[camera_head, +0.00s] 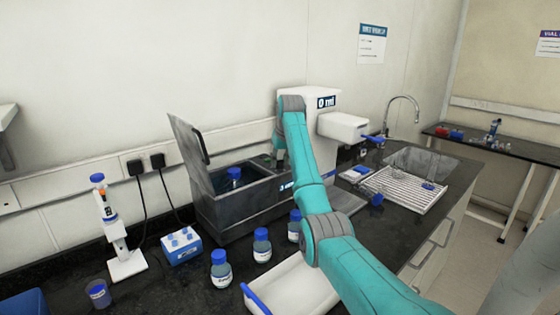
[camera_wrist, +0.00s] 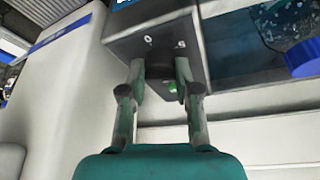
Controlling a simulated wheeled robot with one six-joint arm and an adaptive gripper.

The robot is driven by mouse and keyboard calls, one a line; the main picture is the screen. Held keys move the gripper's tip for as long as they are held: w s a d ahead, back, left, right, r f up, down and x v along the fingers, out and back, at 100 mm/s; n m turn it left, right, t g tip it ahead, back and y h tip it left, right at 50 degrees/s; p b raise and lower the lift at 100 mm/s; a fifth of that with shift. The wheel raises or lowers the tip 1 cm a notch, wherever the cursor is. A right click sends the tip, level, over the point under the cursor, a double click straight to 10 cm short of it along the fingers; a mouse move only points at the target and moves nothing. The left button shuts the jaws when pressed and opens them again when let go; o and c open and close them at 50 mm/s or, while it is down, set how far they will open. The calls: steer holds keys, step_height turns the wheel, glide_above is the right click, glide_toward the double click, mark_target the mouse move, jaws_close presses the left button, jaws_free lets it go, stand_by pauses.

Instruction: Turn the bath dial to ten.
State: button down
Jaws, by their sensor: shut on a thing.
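The water bath (camera_head: 235,215) is a dark grey tank with its lid (camera_head: 188,140) raised, in the middle of the head view. My gripper (camera_head: 277,160) reaches down at the bath's right end. In the wrist view my gripper (camera_wrist: 160,72) has its two fingers closed in on the dark control box (camera_wrist: 150,42) of the bath, around the dial. The dial itself is mostly hidden between the fingertips. Small white marks show on the box above the fingers, too small to read surely. A green light (camera_wrist: 170,85) shows between the fingers.
A blue-capped bottle (camera_head: 234,176) stands in the bath. Several blue-capped bottles (camera_head: 262,245) and a white tray (camera_head: 295,288) are in front of it. A white machine (camera_head: 322,100) stands close behind my arm. A sink (camera_head: 420,162) and drying rack (camera_head: 405,188) are at right.

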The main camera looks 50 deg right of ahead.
steer(key=shift+w+m+g+h, duration=0.1)
steer(key=shift+m+g+h, duration=0.3)
steer(key=shift+m, duration=1)
steer(key=shift+m+g+h, duration=0.3)
steer(key=shift+m+h, duration=0.1)
steer(key=shift+m, duration=1)
steer(key=shift+a, duration=0.1)
steer(key=c, duration=0.8)
jaws_free()
steer(key=v, duration=0.7)
steer(key=shift+w, duration=0.1)
steer(key=shift+r, duration=0.2)
